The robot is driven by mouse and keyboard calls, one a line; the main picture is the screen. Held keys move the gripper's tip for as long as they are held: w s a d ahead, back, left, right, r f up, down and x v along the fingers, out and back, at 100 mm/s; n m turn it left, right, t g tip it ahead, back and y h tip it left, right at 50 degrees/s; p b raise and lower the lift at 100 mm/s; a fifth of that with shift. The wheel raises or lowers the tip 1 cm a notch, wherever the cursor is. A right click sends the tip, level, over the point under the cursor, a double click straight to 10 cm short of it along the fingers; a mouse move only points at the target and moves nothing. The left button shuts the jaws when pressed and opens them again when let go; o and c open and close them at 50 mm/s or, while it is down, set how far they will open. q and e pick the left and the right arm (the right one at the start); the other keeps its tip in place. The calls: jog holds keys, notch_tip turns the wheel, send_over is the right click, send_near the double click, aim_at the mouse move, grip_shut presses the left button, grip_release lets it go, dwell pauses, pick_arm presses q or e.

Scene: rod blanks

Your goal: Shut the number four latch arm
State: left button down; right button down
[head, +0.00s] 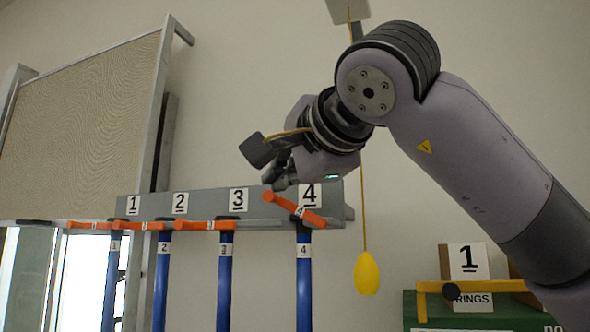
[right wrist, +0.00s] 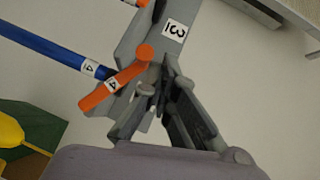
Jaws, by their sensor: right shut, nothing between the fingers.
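The number four latch arm (head: 294,209) is an orange bar on the grey rail (head: 270,203), under the big 4 label. It slants down to the right, while the other latch arms lie nearly level. The blue rod (head: 304,280) marked 4 hangs below it. In the right wrist view the orange arm (right wrist: 112,88) lies just left of my right gripper (right wrist: 160,88), whose fingers are shut and empty. In the head view my right gripper (head: 282,180) is at the rail, just above the arm's left end; I cannot tell whether they touch. My left gripper is not in view.
Latch arms one (head: 90,225), two (head: 140,226) and three (head: 206,225) hold level over blue rods to the left. A yellow bulb (head: 367,274) hangs on a cord right of rod four.

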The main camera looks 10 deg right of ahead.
jog(key=shift+w+a+f, duration=0.35)
jog(key=shift+w+f, duration=0.05)
jog(key=shift+f, duration=0.1)
jog(key=shift+a+f, duration=0.1)
jog(key=shift+a, duration=0.05)
dwell(1.4)
